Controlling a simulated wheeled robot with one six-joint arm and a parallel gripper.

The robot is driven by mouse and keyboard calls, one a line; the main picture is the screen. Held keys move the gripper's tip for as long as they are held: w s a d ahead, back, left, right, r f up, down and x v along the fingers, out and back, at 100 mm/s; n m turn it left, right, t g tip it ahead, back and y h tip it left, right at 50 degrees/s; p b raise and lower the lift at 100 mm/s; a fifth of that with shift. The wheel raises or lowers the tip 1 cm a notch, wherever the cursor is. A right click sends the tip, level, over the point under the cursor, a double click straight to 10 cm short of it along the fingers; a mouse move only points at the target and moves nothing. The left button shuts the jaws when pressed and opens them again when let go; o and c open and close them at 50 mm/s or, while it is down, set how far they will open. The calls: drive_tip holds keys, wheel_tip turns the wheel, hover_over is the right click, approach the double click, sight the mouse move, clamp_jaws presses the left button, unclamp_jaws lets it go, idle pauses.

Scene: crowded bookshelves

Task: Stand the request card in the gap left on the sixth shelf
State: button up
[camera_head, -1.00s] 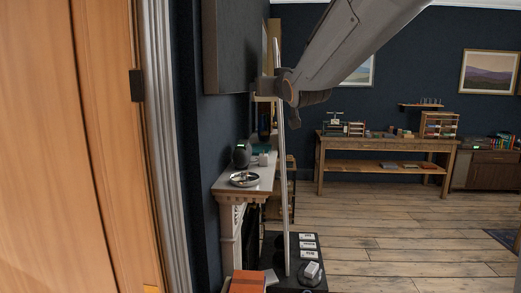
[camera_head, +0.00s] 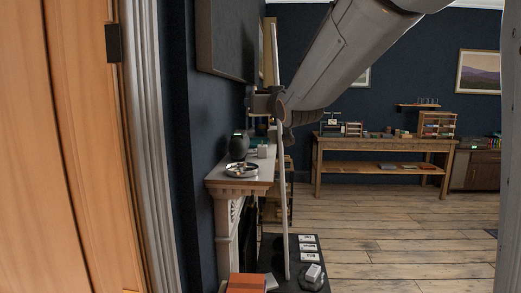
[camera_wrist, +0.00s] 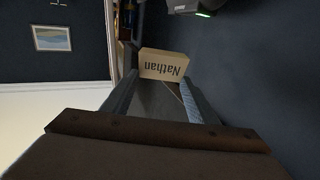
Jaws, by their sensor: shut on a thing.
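My gripper (camera_head: 262,103) is at the end of the raised arm, in front of the dark wall and above the mantel. In the wrist view a tan card (camera_wrist: 164,64) marked "Nathan", upside down, shows at the end of my gripper's fingers (camera_wrist: 160,90). My gripper is shut on it. A blue-white patterned strip (camera_wrist: 191,102) lies along one finger. In the head view the card cannot be made out. The sixth shelf and its gap cannot be identified in either view.
A white mantel (camera_head: 240,184) with a round dish (camera_head: 240,170) and a dark speaker-like device (camera_head: 238,146) stands below my gripper. A wooden door (camera_head: 70,150) is close on the left. A wooden table (camera_head: 385,146) stands far back. Floor (camera_head: 400,230) at right is clear.

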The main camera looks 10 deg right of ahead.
wheel_tip(320, 180, down, 15)
drive_tip(key=p, duration=0.3)
drive_tip(key=shift+f, duration=0.1)
drive_tip(key=shift+f, duration=0.15)
drive_tip(key=o, duration=0.8)
